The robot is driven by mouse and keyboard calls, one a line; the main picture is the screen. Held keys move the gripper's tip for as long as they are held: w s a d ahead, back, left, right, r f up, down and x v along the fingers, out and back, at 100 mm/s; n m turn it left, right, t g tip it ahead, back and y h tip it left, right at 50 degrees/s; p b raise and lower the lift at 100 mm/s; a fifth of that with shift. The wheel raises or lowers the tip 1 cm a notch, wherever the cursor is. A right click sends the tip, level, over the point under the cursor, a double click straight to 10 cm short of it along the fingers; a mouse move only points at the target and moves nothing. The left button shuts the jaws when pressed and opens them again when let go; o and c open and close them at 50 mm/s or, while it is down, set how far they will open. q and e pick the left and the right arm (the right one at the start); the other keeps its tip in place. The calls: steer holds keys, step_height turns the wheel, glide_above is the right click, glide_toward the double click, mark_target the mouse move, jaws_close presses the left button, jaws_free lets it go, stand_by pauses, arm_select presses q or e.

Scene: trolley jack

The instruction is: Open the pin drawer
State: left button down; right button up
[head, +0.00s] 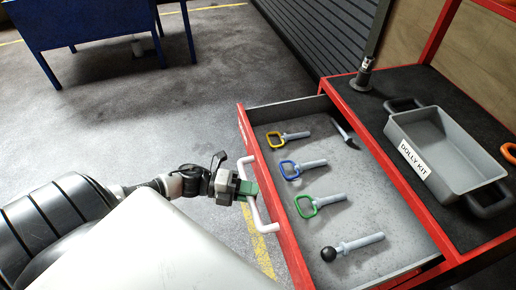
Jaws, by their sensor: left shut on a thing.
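The pin drawer (300,240) is red with a grey lined inside, and it stands pulled out from the red cabinet. In it lie a yellow-handled pin (289,136), a blue-handled pin (302,168), a green-handled pin (320,203) and a pin with a black ball knob (352,246). A dark tool (345,132) lies near the back. A white bar handle (263,214) is on the drawer's front. My left gripper (247,189) is shut on this handle near its middle. My right gripper is not in view.
The cabinet top (400,95) carries a grey tray (448,150) labelled DOLLY KIT. A blue table (95,25) stands at the far left. A ribbed dark shutter (315,35) is behind. The grey floor (150,110) left of the drawer is clear.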

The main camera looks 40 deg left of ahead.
arm_select(q)
steer(key=shift+s+a, duration=0.45)
steer(key=shift+s, duration=0.2)
steer(key=c, duration=1)
jaws_free()
steer(key=shift+a, duration=0.1)
steer(key=shift+b+v, duration=0.7)
steer(key=shift+v, duration=4.6)
